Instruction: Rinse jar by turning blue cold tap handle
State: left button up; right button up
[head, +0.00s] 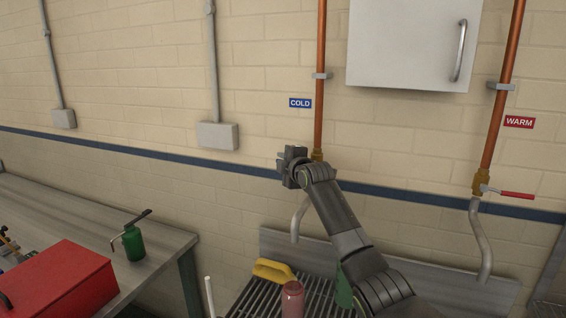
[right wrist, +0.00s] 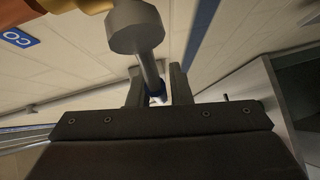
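The cold tap (head: 317,155) is on the left copper pipe below the COLD sign; my right gripper hides its handle in the head view. My right gripper (head: 287,167) is at this tap. In the right wrist view, the grey lever with a blue end (right wrist: 157,96) reaches between my two open fingers (right wrist: 158,88), with narrow gaps showing beside it. The cold tap's grey spout (head: 300,218) hangs down over the sink grating. A reddish jar (head: 292,298) stands on the grating, partly cut off by the frame. My left gripper is out of view.
The warm tap with its red handle (head: 516,195) is at the right. A yellow brush (head: 272,270) and a partly hidden green object (head: 343,290) are at the sink grating (head: 252,298). A red toolbox (head: 65,280) and green oil can (head: 133,243) stand on the left bench.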

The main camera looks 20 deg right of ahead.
grip_shut()
dwell(0.8)
notch_tip(320, 180, up, 6)
jog(key=s+d+m+t+b, duration=0.1)
jog(key=m+t+b, duration=0.4)
jog(key=m+b, duration=0.1)
jog(key=shift+d+m+t+h+b, duration=0.3)
jog(key=shift+t+b, duration=0.1)
jog(key=shift+b, duration=0.35)
jog(key=shift+s+f, duration=0.1)
jog(key=shift+s, duration=0.05)
